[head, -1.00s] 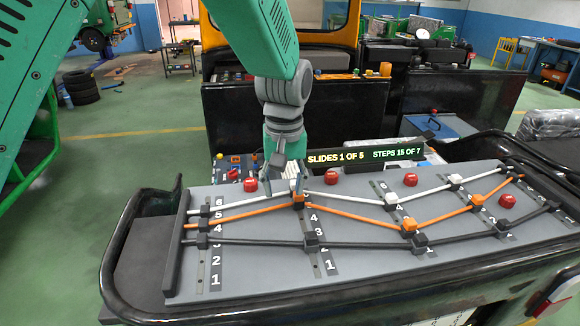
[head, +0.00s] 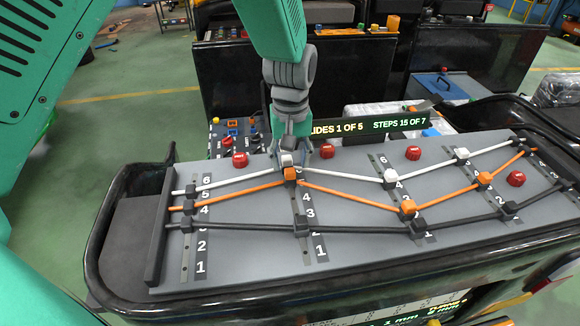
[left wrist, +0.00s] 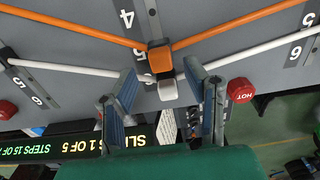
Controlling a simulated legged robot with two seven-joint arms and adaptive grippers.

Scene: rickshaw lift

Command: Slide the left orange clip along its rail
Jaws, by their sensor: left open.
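The left orange clip (head: 290,175) sits on its numbered rail at the bend of the orange cord, between the 4 and 5 marks. The white clip (head: 286,159) is right behind it on the same rail. My left gripper (head: 288,150) is above and behind these clips. In the left wrist view the open fingers (left wrist: 165,108) stand on both sides of the white clip (left wrist: 167,90), and the orange clip (left wrist: 159,58) lies just beyond the fingertips. The fingers appear empty. My right gripper is not in view.
A black clip (head: 301,229) sits lower on the same rail. Other orange clips (head: 407,209) and white clips (head: 390,176) are to the right. Red knobs (head: 240,159) line the panel's back. A lit sign (head: 370,125) stands behind, reading slides 1 of 5.

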